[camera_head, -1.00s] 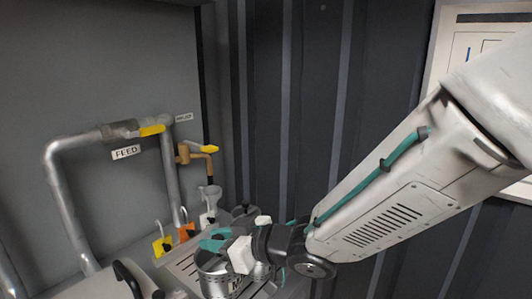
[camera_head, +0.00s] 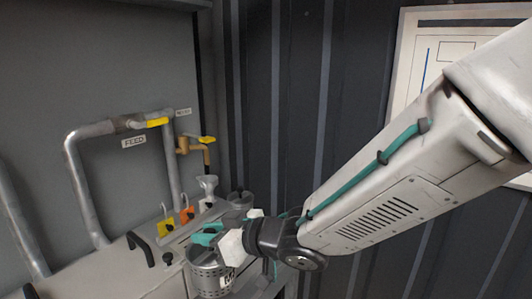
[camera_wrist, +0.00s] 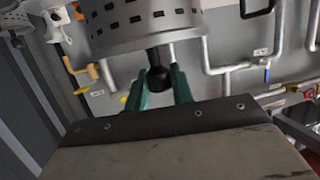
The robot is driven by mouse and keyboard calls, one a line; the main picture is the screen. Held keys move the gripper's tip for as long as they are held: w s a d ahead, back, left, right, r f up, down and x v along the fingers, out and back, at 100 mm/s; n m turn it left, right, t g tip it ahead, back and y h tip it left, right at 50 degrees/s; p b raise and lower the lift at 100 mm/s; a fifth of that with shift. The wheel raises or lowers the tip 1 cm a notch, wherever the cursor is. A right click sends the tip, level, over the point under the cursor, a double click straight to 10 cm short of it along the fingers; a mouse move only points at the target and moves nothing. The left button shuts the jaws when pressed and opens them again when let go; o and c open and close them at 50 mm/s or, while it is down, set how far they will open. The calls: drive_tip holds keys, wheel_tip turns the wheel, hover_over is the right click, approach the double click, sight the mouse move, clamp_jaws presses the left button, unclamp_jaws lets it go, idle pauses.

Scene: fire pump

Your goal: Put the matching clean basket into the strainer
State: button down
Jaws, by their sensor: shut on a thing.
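A perforated metal basket (camera_head: 207,277) with a white label hangs at my gripper (camera_head: 207,237) in the head view. The wrist view shows the basket (camera_wrist: 145,28) large at the top, with rows of square holes. The teal fingers of my gripper (camera_wrist: 158,88) are shut on the dark knob (camera_wrist: 158,79) of the basket. The label is too small and tilted to read. I cannot clearly pick out the strainer's opening; the basket and arm hide part of the bench.
A grey bench (camera_head: 110,272) carries a black handle (camera_head: 140,247). Yellow (camera_head: 166,228) and orange (camera_head: 187,215) padlock-like tags stand behind it. A FEED pipe (camera_head: 82,185) and a brass valve (camera_head: 186,146) are on the wall.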

drive_tip(key=w+d+f+m+t+h, duration=0.3)
drive_tip(key=w+d+f+m, duration=0.1)
drive_tip(key=w+d, duration=0.4)
drive_tip(key=w+d+f+m+t+h, duration=0.3)
drive_tip(key=w+d+f, duration=0.1)
drive_tip(key=w+d, duration=0.3)
drive_tip(key=w+d+f+m+t+h, duration=0.1)
drive_tip(key=w+d+f+m+h, duration=0.1)
drive_tip(key=d+f, duration=0.3)
drive_tip(key=w+d+f+m+t+h, duration=0.1)
drive_tip(key=w+d+f+h, duration=0.15)
drive_tip(key=d, duration=0.55)
drive_tip(key=s+d+f+m+h, duration=0.1)
drive_tip(key=d+f+m+h, duration=0.2)
drive_tip(key=d+f, duration=0.45)
drive_tip(key=s+d+f, duration=0.1)
drive_tip(key=s+f, duration=0.4)
drive_tip(key=shift+s+d, duration=0.25)
drive_tip(key=shift+d, duration=0.15)
